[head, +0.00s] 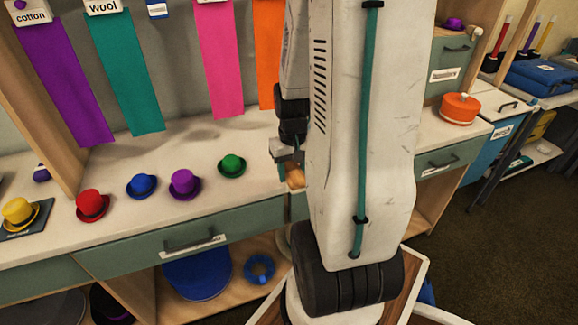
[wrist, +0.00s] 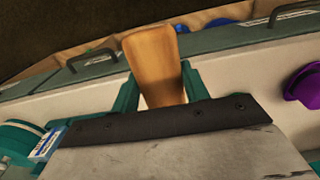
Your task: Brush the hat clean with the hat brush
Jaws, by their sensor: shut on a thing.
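My gripper (head: 286,164) is above the counter, right of the hats, and partly hidden by my arm. In the wrist view its teal fingers (wrist: 161,85) are shut on a wooden piece (wrist: 155,62), apparently the hat brush's handle; no bristles show. The piece also shows in the head view (head: 295,177). On the counter stand a yellow hat (head: 18,213) on a dark mat (head: 22,232), a red hat (head: 92,205), a blue hat (head: 142,185), a purple hat (head: 184,183) and a green hat (head: 232,165). I cannot tell which one is the task's.
Purple, teal, pink and orange cloth strips hang behind the counter (head: 125,228). Green drawers (head: 190,243) with handles front it. An orange round box (head: 460,108) stands at the right. A purple hat (wrist: 303,88) shows at the wrist view's right edge.

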